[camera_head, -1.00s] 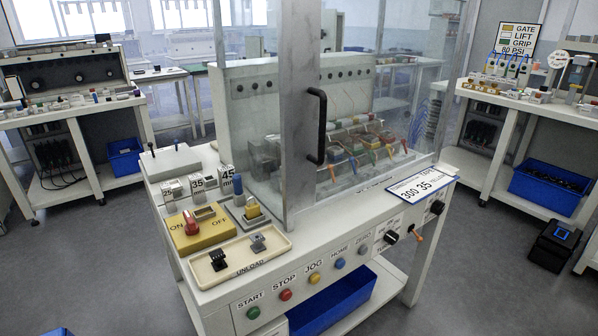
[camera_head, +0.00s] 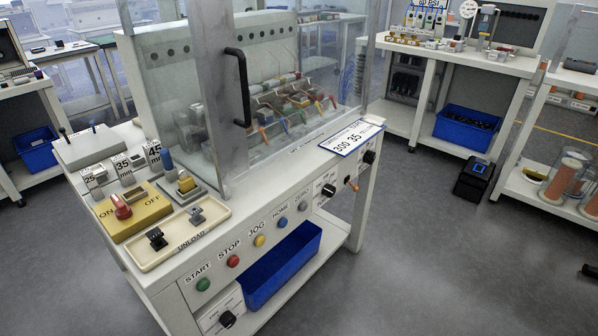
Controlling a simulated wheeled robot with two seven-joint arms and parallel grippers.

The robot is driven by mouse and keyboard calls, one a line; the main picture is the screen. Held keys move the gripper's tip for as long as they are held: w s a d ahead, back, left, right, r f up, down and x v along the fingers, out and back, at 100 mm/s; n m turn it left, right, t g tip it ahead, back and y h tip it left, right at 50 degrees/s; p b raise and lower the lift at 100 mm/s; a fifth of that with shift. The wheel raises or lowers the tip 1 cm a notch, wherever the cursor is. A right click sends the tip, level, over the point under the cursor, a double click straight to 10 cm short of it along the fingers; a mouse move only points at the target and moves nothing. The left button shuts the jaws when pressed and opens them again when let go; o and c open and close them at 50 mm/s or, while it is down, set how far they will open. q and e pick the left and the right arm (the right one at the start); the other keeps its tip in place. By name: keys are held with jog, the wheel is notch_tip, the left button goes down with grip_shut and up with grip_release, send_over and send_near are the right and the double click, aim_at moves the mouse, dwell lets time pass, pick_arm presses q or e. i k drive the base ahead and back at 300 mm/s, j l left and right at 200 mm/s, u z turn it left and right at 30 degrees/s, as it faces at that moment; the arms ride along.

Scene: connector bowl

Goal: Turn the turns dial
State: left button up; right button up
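The machine's front panel has a black dial (camera_head: 328,190) with a white label plate right of the colored buttons; its lettering is too small to read surely, though it may be the turns dial. A second black dial (camera_head: 369,157) sits farther right, past an orange-tipped lever (camera_head: 352,184). A third black dial (camera_head: 227,319) is on a white box below the start button. Neither of my grippers can be made out, and nothing touches the dials.
Green start (camera_head: 203,284), red stop (camera_head: 233,261) and other buttons line the panel. A clear guard with a black handle (camera_head: 238,87) stands above. A placard (camera_head: 351,137) overhangs the right corner. A dark object (camera_head: 589,270) at the right edge is unclear.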

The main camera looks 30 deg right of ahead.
aim_at(329, 191)
jog(key=i+z, duration=0.15)
jog(key=z, duration=0.3)
jog(key=i+z, duration=0.2)
jog(key=z, duration=0.25)
jog(key=i+z, duration=0.2)
jog(key=z, duration=0.25)
